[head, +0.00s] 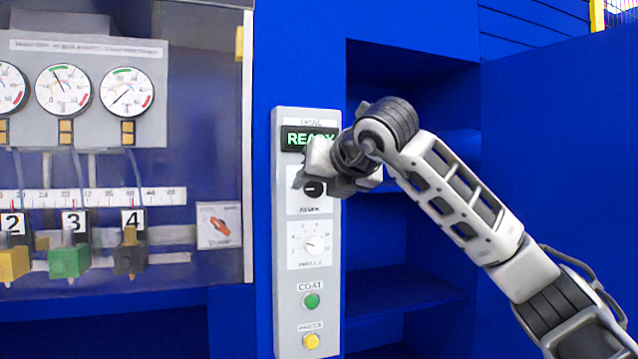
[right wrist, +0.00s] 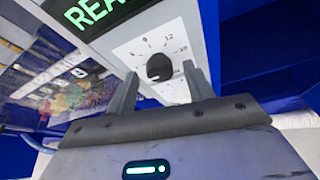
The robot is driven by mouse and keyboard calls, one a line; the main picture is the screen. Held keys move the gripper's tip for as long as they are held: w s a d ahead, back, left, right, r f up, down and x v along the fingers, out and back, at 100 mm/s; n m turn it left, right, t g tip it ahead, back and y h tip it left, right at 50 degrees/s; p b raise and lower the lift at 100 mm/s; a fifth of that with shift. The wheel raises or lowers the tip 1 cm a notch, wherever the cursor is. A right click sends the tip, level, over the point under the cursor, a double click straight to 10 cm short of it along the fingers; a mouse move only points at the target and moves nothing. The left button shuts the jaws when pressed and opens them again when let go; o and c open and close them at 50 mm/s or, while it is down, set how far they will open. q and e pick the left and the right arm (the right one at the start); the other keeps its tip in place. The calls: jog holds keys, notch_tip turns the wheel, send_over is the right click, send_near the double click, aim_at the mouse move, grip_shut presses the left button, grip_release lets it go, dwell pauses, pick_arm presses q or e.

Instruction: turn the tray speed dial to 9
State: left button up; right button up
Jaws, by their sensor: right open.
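A dial with a black knob (head: 314,189) sits on the grey control panel (head: 281,230), below the display. The right wrist view shows this knob (right wrist: 158,67) on a white plate with the numbers 6, 9 and 12 around it. The dial captions are too blurred to read surely. My right gripper (head: 311,181) is open in front of the upper dial and hides part of it. Its fingers stand apart to either side of the black knob, apparently not touching it.
A display (head: 309,139) reading READY tops the panel. A green button (head: 312,301) and a yellow button (head: 311,341) are lower down. Gauges (head: 63,90) and numbered colored valves (head: 70,260) are behind the window at left. An open blue shelf recess (head: 400,245) lies right.

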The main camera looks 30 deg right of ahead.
jog(key=shift+w+f, duration=0.15)
jog(key=shift+w, duration=0.1)
jog(key=c, duration=1)
